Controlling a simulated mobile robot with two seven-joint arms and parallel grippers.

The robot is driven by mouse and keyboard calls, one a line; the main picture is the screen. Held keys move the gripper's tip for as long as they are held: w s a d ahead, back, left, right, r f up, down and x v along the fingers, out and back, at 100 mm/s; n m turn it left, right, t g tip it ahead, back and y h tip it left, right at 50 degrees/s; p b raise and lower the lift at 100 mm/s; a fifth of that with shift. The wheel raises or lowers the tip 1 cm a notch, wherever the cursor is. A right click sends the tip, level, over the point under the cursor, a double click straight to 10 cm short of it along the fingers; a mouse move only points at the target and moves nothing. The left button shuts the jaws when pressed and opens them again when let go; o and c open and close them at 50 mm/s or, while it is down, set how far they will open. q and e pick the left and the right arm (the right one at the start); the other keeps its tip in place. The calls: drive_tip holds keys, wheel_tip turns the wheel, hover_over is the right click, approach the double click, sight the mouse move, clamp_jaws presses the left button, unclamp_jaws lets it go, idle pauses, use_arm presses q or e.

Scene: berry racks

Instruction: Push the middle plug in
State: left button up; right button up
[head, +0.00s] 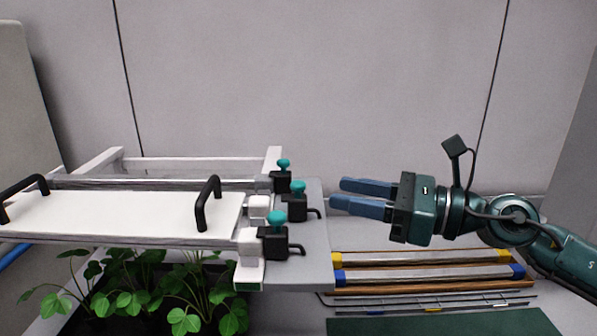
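Three black plugs with teal knobs stand in a row at the right end of the white rack (120,217). The middle plug (295,208) is upright, with a black hook on its right side, beside a white block (259,207) on its left. The far plug (281,181) is behind it and the near plug (273,243) is in front. My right gripper (336,194) is right of the middle plug, its two blue fingers pointing left at it, apart from the hook. Only a narrow gap shows between the fingers, and nothing is seen held. My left gripper is not in view.
A grey plate (318,262) lies under the plugs. Black handles (208,203) rise from the rack. Green plants (185,290) are below it. Yellow- and blue-ended bars (430,273) lie below my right gripper. A wall closes the back.

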sight(298, 182)
drive_tip(key=p+x, duration=0.2)
drive_tip(key=x, duration=0.6)
drive_tip(key=shift+w+a+p, duration=0.15)
drive_tip(key=shift+a+p, duration=0.2)
drive_tip(key=shift+p, duration=0.05)
clamp_jaws()
